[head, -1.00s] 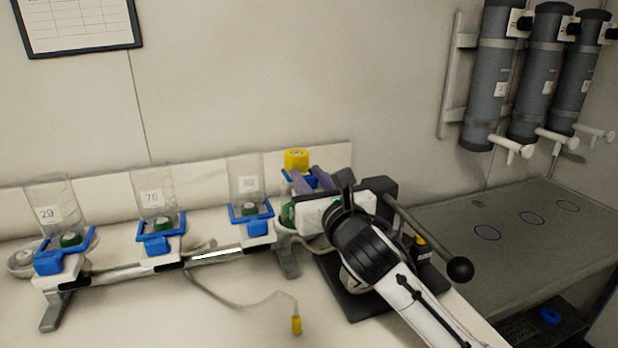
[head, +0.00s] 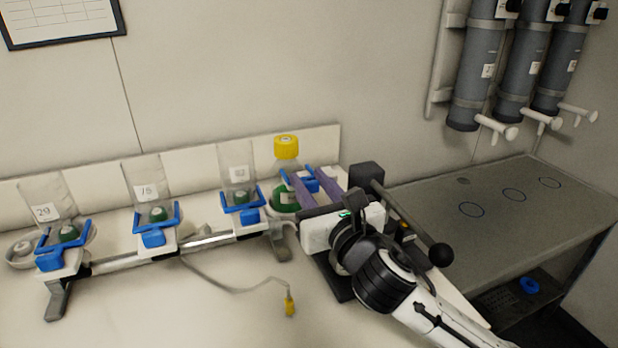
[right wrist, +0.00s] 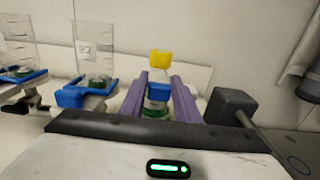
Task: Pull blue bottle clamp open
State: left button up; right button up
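The blue bottle clamp (head: 306,183) sits at the right end of the row, in front of a clear bottle with a yellow cap (head: 286,147) and green at its base. My right gripper (head: 303,171) has two purple fingers spread apart, one on each side of the clamp's blue front part. In the right wrist view the blue part (right wrist: 158,92) shows between the fingers, with the bottle's yellow cap (right wrist: 160,58) above. I cannot tell whether either finger touches it. My left gripper is not in view.
Three clear numbered vessels in blue holders (head: 161,222) stand in a row to the left on a rail. A cable with a yellow end (head: 289,304) lies on the bench. A dark block (head: 366,179) and a black-knobbed lever (head: 441,254) are close to my right arm.

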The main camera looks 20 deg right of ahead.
jog(key=o, duration=0.3)
jog(key=shift+s, duration=0.2)
jog(key=s+b, duration=0.1)
jog(key=s, duration=0.9)
jog(key=shift+s+d, duration=0.1)
jog(key=shift+d, duration=0.1)
